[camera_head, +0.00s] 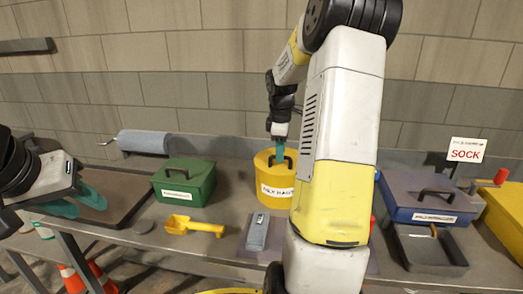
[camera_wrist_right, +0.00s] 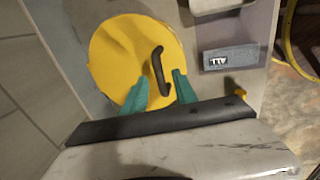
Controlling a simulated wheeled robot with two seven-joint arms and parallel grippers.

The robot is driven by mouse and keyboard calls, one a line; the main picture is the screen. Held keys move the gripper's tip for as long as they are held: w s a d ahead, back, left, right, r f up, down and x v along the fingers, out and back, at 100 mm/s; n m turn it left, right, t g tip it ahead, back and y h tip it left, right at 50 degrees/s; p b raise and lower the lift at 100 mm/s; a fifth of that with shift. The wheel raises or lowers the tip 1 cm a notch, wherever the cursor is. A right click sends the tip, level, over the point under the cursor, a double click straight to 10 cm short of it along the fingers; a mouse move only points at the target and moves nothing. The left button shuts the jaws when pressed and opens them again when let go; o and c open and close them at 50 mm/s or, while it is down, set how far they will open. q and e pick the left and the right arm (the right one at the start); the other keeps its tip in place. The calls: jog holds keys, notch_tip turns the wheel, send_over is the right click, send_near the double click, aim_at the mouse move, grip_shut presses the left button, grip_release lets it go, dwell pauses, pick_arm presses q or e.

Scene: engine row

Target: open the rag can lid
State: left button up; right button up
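The yellow rag can (camera_head: 268,190), with a white label, stands at the back middle of the bench. Its round yellow lid (camera_wrist_right: 115,60) is on and carries a dark bar handle (camera_wrist_right: 158,70). My right gripper (camera_head: 280,150) points down over the lid; it also shows in the right wrist view (camera_wrist_right: 160,90). Its teal fingers are apart, one on each side of the handle's near end, with a gap to it in that view; their height over the lid is hard to tell. My left gripper (camera_head: 84,200) is open and empty at the far left. My right arm hides part of the bench.
A green box (camera_head: 184,182) stands left of the can, with a yellow scoop (camera_head: 192,226) before it. A grey block (camera_head: 257,232) lies in front of the can. A blue box (camera_head: 425,200) and dark tray (camera_head: 430,252) are at right.

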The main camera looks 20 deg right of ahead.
jog(key=shift+f, duration=0.2)
jog(key=shift+c, duration=0.4)
grip_shut()
dwell(1.0)
